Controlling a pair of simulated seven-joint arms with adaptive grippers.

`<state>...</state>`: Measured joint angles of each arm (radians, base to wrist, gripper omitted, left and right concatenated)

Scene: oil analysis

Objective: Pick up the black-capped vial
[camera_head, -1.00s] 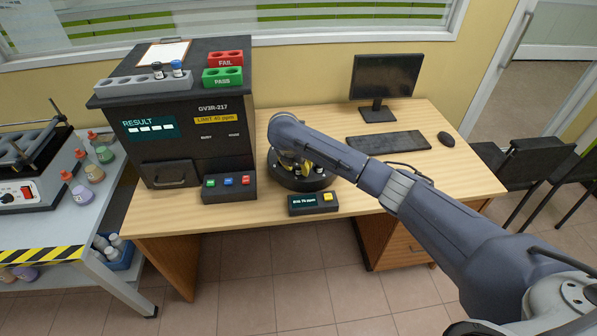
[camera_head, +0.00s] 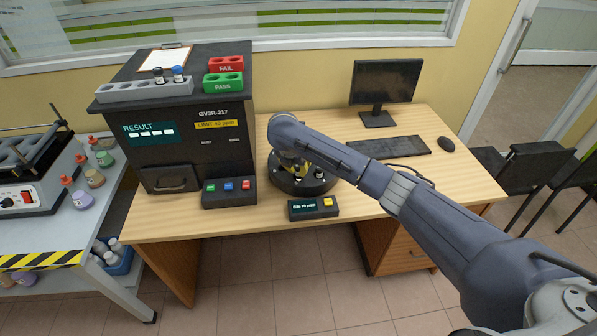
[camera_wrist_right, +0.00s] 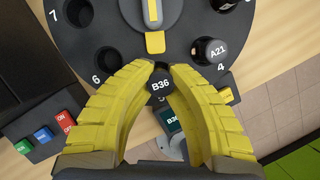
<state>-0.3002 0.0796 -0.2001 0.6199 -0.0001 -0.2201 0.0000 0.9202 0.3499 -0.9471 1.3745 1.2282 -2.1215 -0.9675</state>
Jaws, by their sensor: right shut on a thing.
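In the right wrist view, the black-capped vial marked B36 (camera_wrist_right: 160,88) sits between the tips of my right gripper's yellow fingers (camera_wrist_right: 160,70), which are shut on it. It is at the edge of the round black carousel (camera_wrist_right: 118,45); its body is hidden under the cap. A second dark-capped vial, A21 (camera_wrist_right: 212,50), stands by slot 4. In the head view, my right gripper (camera_head: 296,166) is low over the carousel (camera_head: 302,188), partly hidden by my arm. My left gripper is not in view.
Left of the carousel stands a black analyser (camera_head: 200,130) with a grey rack (camera_head: 145,90) holding two vials, plus red FAIL (camera_head: 225,64) and green PASS (camera_head: 224,82) blocks. A button box (camera_head: 229,193) and small display (camera_head: 313,208) sit close by. A keyboard (camera_head: 388,145) lies right.

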